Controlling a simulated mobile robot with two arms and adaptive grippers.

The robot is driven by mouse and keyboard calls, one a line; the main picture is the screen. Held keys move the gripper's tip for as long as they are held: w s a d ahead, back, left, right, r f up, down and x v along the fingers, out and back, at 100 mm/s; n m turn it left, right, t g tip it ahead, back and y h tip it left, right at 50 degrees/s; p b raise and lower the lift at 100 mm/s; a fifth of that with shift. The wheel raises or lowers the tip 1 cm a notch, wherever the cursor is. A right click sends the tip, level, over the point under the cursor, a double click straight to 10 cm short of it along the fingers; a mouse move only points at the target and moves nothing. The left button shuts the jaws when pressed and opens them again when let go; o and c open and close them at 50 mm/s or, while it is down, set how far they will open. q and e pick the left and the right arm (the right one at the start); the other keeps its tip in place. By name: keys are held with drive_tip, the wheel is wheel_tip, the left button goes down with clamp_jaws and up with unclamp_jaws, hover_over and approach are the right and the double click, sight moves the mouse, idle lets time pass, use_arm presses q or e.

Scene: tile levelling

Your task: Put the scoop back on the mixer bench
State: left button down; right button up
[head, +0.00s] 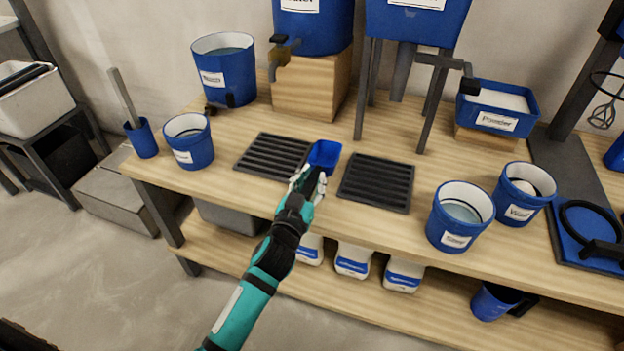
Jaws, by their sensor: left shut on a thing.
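The scoop (324,153) is small and blue. It shows in the head view over the mixer bench (230,196), between two dark slatted grates. My left gripper (311,180) is shut on the scoop from the front side, with the arm reaching in from below. The fingers and hand hide the scoop's handle. I cannot tell whether the scoop touches the bench top or is just above it. My right gripper is not in view.
The left grate (272,157) and right grate (376,183) flank the scoop. A small blue bucket (189,141) stands left. Two blue buckets stand right, one nearer (460,216). A powder tray (498,108) and dispensers with taps are behind. Bare wood lies along the front edge.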

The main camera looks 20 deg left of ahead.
use_arm(q)
drive_tip(key=shift+f+b, duration=0.4)
drive_tip(key=shift+f, duration=0.1)
drive_tip(key=c, duration=1.1)
unclamp_jaws()
drive_tip(key=shift+o, duration=0.2)
